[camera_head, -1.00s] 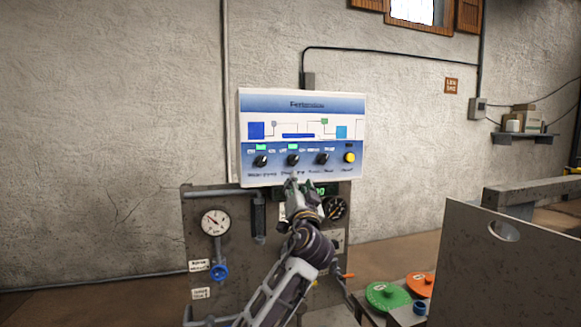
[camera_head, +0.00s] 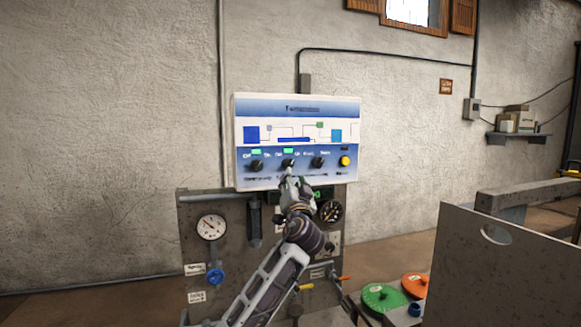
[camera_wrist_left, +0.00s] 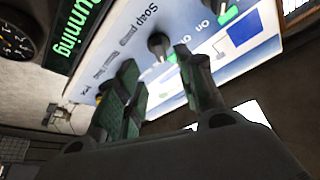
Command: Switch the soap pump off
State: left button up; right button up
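The control panel (camera_head: 298,113) hangs on the wall with a row of black knobs under a diagram. The soap pump knob (camera_head: 288,165) is the second from the left, with a green light above it. It also shows in the left wrist view (camera_wrist_left: 158,44), beside the word "Soap". My left gripper (camera_head: 288,177) is just below this knob in the head view. In the left wrist view its fingers (camera_wrist_left: 162,75) are apart, with the knob beyond the gap between them. Contact with the knob cannot be made out. My right gripper is not in view.
Another black knob (camera_head: 256,166) with a green light is to the left, a third (camera_head: 317,163) to the right, then a yellow button (camera_head: 344,161). Below are a pressure gauge (camera_head: 211,227) and a green "Running" display (camera_wrist_left: 82,30). A grey panel (camera_head: 500,270) stands at right.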

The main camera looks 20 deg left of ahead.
aim_at(290, 165)
pick_arm(q)
jog(key=shift+p+x, duration=0.8)
jog(key=shift+x, duration=2.05)
jog(key=shift+p+x, duration=0.5)
jog(key=shift+x, duration=1.05)
jog(key=shift+c, duration=0.9)
grip_shut()
